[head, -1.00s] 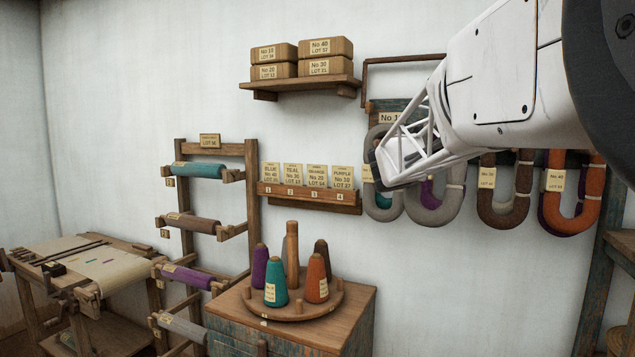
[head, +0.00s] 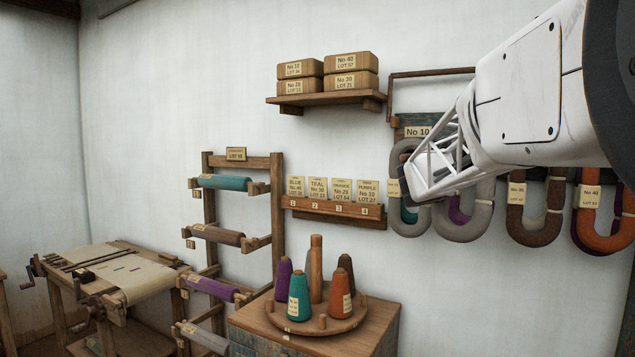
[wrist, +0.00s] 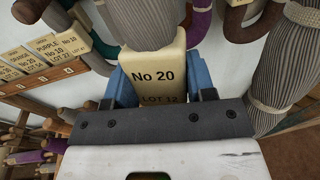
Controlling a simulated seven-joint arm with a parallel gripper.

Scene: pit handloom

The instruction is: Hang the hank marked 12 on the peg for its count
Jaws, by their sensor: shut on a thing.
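In the wrist view the blue fingers of my gripper (wrist: 160,90) are shut around a cream tag (wrist: 158,82) reading No 20, LOT 12. The tag is on a ribbed grey hank (wrist: 140,22). In the head view my gripper (head: 412,192) is over the left end of the hank row, in front of a grey hank loop (head: 403,158). A sign (head: 416,132) reading No 10 shows above that loop, partly covered by my arm. The pegs are hidden, so I cannot tell whether the held hank rests on one.
A teal hank (head: 408,214) hangs behind the grey loop. Another grey hank (head: 478,222), a brown one (head: 525,232) and an orange one (head: 590,228) hang to the right. A card rack (head: 333,208) is on the wall to the left, above a stand of cones (head: 320,318).

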